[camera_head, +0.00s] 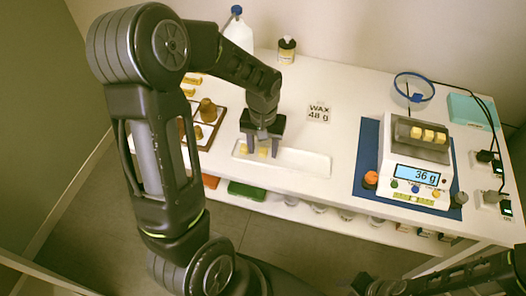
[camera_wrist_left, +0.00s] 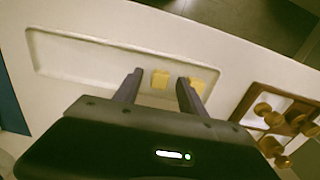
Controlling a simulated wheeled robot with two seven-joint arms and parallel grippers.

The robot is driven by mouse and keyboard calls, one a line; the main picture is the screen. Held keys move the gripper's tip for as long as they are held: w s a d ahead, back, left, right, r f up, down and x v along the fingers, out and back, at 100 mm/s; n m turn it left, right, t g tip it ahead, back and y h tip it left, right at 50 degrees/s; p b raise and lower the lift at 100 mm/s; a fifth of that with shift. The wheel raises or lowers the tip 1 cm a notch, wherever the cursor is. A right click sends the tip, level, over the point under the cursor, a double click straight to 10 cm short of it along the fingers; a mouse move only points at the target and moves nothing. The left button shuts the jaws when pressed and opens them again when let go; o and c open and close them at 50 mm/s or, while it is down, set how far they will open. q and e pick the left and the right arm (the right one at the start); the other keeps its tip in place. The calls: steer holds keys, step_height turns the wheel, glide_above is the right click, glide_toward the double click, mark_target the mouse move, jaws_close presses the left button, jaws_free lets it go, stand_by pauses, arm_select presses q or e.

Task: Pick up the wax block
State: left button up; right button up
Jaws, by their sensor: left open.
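Two small yellow wax blocks lie near one end of a long shallow white tray (camera_head: 305,163). In the left wrist view, one wax block (camera_wrist_left: 160,79) shows between the fingers of my left gripper (camera_wrist_left: 159,76), and the other wax block (camera_wrist_left: 198,84) is beside the right-hand finger, partly hidden by it. My left gripper (camera_head: 263,150) is open, pointing down over the tray's left end. Whether the fingers touch a block I cannot tell. Several more wax blocks (camera_head: 429,135) sit on the pan of a white scale (camera_head: 405,165) reading 36 g.
A card (camera_head: 319,112) reading "WAX 48 g" is behind the tray. An orange knob (camera_head: 370,179) is on the blue mat (camera_head: 368,150) by the scale.

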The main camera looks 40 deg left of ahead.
arm_select(q)
jaws_close()
stand_by(0.5)
